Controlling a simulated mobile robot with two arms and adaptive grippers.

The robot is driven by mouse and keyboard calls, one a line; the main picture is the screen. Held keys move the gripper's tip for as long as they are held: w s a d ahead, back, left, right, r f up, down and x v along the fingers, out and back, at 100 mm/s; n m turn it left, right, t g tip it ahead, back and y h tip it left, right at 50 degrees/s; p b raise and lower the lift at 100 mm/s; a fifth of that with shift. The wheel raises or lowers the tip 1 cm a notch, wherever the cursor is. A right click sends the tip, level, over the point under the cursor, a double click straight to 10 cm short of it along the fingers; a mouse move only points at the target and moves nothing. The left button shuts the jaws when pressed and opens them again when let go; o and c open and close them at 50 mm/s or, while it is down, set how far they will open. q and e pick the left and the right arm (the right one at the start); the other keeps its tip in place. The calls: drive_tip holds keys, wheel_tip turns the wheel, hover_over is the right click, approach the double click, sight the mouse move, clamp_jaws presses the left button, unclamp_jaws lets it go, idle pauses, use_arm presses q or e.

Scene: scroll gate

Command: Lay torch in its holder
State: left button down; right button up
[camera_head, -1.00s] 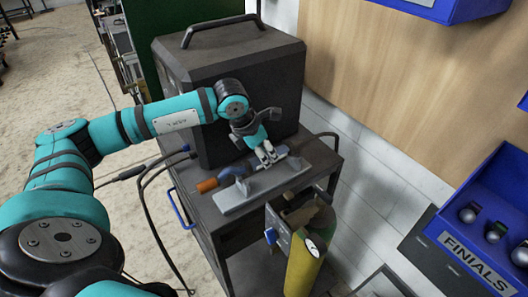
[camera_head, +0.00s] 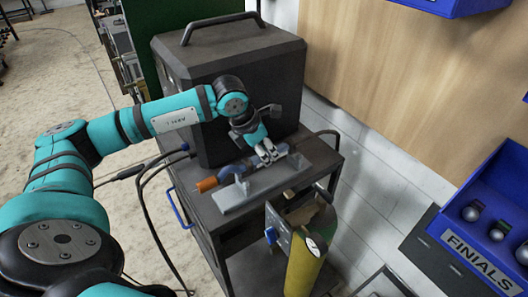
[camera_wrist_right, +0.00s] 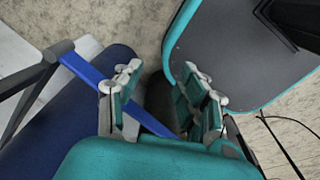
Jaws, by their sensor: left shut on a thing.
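A big dark box (camera_head: 230,90) with a top handle stands on the cart behind the holder. Black cables hang at the cart's left. A blue finials bin (camera_head: 490,225) is at the right.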

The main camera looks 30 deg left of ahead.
idle(0.5)
use_arm(q)
drive_tip(key=shift+f+b, duration=0.4)
drive_tip(key=shift+b, duration=0.1)
drive_tip(key=shift+f+b, duration=0.8)
drive_tip(key=shift+f, duration=0.05)
drive_tip(key=shift+f+b, duration=0.75)
drive_tip(key=shift+b, duration=0.35)
drive_tip(key=c, duration=0.8)
unclamp_jaws()
drive_tip(key=shift+c, duration=0.2)
